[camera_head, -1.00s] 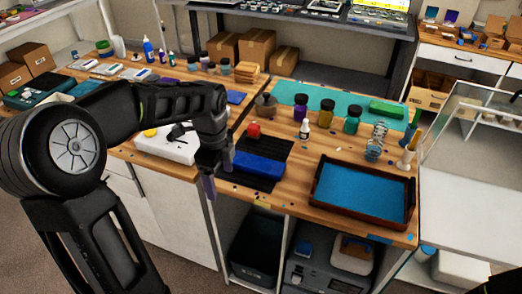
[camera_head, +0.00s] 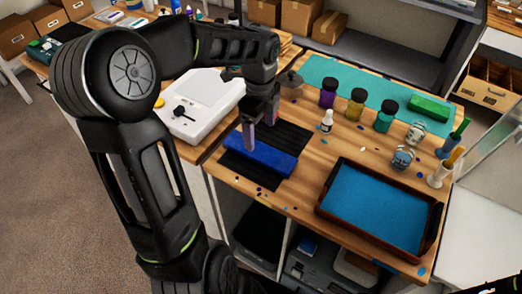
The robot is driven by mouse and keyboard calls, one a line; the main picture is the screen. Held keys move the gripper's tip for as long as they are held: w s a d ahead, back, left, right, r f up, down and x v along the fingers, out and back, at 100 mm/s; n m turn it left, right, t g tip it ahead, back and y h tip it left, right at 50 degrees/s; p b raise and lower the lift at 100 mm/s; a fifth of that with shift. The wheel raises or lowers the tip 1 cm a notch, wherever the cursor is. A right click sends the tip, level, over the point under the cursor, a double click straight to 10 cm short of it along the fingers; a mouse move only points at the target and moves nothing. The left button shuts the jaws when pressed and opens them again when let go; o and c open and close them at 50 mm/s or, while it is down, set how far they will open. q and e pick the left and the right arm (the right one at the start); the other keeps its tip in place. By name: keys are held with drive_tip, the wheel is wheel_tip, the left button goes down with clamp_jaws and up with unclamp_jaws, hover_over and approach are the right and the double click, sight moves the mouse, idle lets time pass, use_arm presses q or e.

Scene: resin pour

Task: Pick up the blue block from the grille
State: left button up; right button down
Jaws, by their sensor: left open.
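The blue block (camera_head: 260,155) is a long bar lying on the black grille (camera_head: 290,138) on the wooden bench. My left gripper (camera_head: 259,136) comes down from above at the block's far left side, pointing downward. Its two fingers are apart, one close to the block's left end and one farther back over the grille. No block shows between them, and I cannot tell whether a finger touches it. The red piece seen earlier on the grille is hidden behind the gripper.
A dark-rimmed tray with a blue bottom (camera_head: 378,208) stands to the right. A white scale (camera_head: 203,105) is to the left. A small white bottle (camera_head: 327,121), several dark jars (camera_head: 386,115) and a green block (camera_head: 430,107) stand behind.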

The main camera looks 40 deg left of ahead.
sight(259, 150)
use_arm(q)
drive_tip(key=shift+f, duration=1.2)
drive_tip(key=shift+a+f+p, duration=0.1)
drive_tip(key=shift+f+p, duration=0.5)
drive_tip(key=shift+f, duration=2)
clamp_jaws()
